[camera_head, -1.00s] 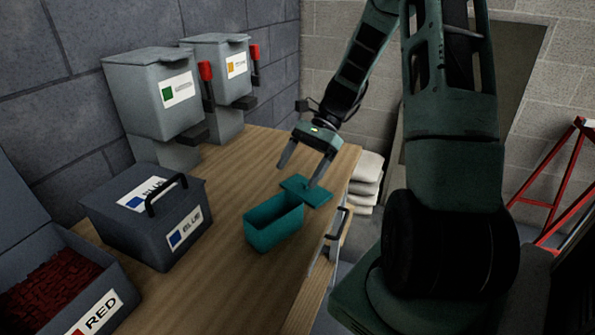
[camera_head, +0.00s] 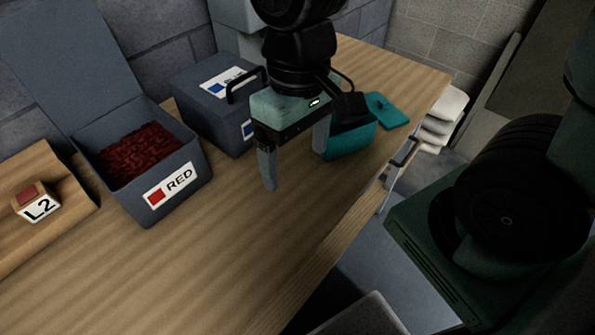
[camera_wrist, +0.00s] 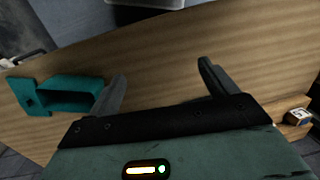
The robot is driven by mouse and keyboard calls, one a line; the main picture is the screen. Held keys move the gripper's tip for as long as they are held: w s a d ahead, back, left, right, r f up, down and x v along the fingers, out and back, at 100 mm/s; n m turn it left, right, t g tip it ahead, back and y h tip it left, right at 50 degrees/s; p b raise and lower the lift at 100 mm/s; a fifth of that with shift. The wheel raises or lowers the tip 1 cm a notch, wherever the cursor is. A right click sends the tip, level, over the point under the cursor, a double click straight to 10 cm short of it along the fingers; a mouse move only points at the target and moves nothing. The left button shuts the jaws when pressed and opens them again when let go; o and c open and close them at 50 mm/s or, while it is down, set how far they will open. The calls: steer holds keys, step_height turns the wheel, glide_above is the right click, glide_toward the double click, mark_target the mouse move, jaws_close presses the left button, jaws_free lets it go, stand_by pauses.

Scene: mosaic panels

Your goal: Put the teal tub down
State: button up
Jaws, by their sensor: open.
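The teal tub (camera_head: 349,141) stands upright on the wooden bench, partly hidden behind my gripper in the head view. In the wrist view the tub (camera_wrist: 72,97) is at the left, open-topped, and looks empty. Its teal lid or flat plate (camera_head: 387,111) lies on the bench just beyond it; it also shows in the wrist view (camera_wrist: 27,93). My gripper (camera_head: 296,166) is open and empty, fingers pointing down, above the bench on the near side of the tub. In the wrist view, bare wood shows between the fingertips (camera_wrist: 162,84).
An open grey bin labelled RED (camera_head: 180,182) holds red pieces. A closed grey box labelled BLUE (camera_head: 209,113) stands behind my gripper. A block marked L2 (camera_head: 38,207) sits on a wooden tray (camera_head: 77,203) at the left. The bench (camera_head: 230,250) is clear in front.

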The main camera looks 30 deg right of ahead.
steer(key=s+n, duration=0.1)
steer(key=s+a+n, duration=0.1)
steer(key=s+a+n+t, duration=0.1)
steer(key=s+n, duration=0.1)
steer(key=shift+a+r, duration=0.1)
steer(key=shift+r, duration=0.15)
stand_by(1.0)
